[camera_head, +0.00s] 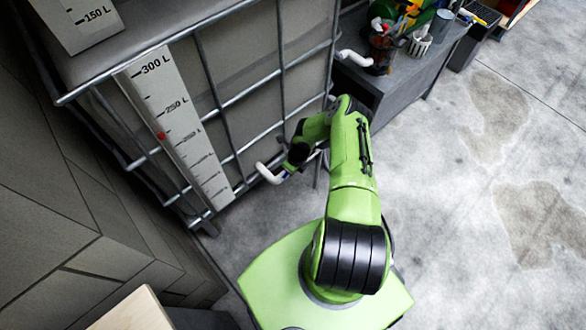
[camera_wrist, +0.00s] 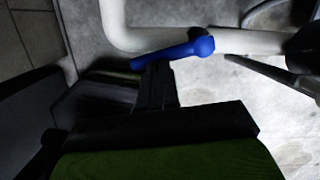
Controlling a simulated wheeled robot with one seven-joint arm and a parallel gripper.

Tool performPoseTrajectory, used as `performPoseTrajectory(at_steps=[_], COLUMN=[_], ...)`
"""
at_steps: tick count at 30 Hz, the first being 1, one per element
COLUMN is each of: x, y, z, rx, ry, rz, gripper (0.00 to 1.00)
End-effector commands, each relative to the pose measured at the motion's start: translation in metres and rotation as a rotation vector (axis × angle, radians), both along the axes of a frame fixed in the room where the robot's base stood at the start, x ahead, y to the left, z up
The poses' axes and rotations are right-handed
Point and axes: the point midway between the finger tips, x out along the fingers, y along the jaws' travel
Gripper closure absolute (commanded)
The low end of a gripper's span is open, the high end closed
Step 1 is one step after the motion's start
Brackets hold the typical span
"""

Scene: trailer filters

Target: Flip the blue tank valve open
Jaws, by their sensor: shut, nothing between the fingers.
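The blue tank valve (camera_wrist: 180,52) shows in the wrist view as a blue lever with a rounded hub at its right end, on a white pipe (camera_wrist: 245,41). The lever points left, roughly along the pipe. My gripper (camera_wrist: 157,72) is shut and empty, its black fingertips right at the lever's near side; I cannot tell whether they touch it. In the head view my gripper (camera_head: 285,174) is low in front of the tank, beside the white pipe elbow (camera_head: 268,174). The blue lever is mostly hidden there by my arm.
The caged tank (camera_head: 255,60) with a litre scale (camera_head: 172,115) stands at the left of my arm. A grey bench (camera_head: 425,65) with a second white pipe (camera_head: 354,58) and several items stands behind. The concrete floor at the right is clear.

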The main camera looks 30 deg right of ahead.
Motion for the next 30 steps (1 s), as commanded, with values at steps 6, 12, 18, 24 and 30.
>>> performPoseTrajectory(at_steps=[6,12,18,24,30], x=[0.006,0.008,0.008,0.002,-0.007], y=[-0.011,-0.016,-0.016,-0.017,-0.02], z=[-0.002,-0.001,0.002,0.038,0.088], rx=[-0.006,-0.008,-0.007,-0.006,-0.005], ry=[-0.002,-0.001,0.0,-0.003,-0.002], rz=[-0.001,-0.003,-0.001,0.0,0.001], gripper=[1.0,1.0,1.0,1.0,1.0])
